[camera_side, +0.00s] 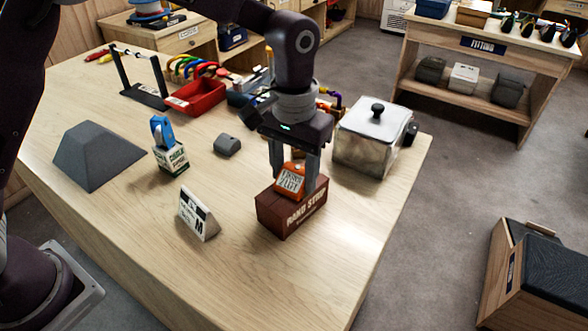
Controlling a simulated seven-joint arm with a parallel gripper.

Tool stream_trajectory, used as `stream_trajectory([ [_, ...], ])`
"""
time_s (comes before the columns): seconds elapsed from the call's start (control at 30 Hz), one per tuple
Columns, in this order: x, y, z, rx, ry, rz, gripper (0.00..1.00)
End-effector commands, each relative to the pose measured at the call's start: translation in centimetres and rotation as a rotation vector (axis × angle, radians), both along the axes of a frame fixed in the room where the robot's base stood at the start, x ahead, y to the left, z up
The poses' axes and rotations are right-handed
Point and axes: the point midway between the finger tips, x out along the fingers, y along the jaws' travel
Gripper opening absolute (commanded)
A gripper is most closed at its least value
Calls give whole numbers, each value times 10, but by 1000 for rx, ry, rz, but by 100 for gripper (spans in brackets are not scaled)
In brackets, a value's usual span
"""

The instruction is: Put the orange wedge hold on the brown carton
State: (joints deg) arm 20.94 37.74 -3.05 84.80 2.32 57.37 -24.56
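The orange wedge hold (290,181), with white lettering on its face, is at the top of the brown carton (283,215). The carton stands upright on the wooden table and has pale lettering on its side. My gripper (297,178) points down over the carton, with one finger on each side of the hold and no clear gap beside it. It appears shut on the hold. The hold's underside is not visible, so I cannot tell whether its full weight rests on the carton.
A white sign (198,214), a green-and-white box with a blue item (170,157), a small grey block (227,145) and a grey volume (97,155) are left. A red tray (194,98) is behind. The table front is clear.

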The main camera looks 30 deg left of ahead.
Motion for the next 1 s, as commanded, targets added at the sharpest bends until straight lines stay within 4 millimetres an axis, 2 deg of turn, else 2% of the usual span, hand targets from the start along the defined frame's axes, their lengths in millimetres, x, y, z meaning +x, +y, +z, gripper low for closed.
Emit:
stream_trajectory([
  [0.03,0,0,0,0,0,0,62],
  [0.1,0,0,0,0,0,0,70],
  [0.37,0,0,1,0,0,0,70],
  [0.47,0,0,7,0,-1,0,70],
  [0.57,1,-1,24,-2,-4,1,70],
  [0.8,1,-1,85,-1,-5,0,70],
  [1.0,0,0,118,0,-2,0,70],
])
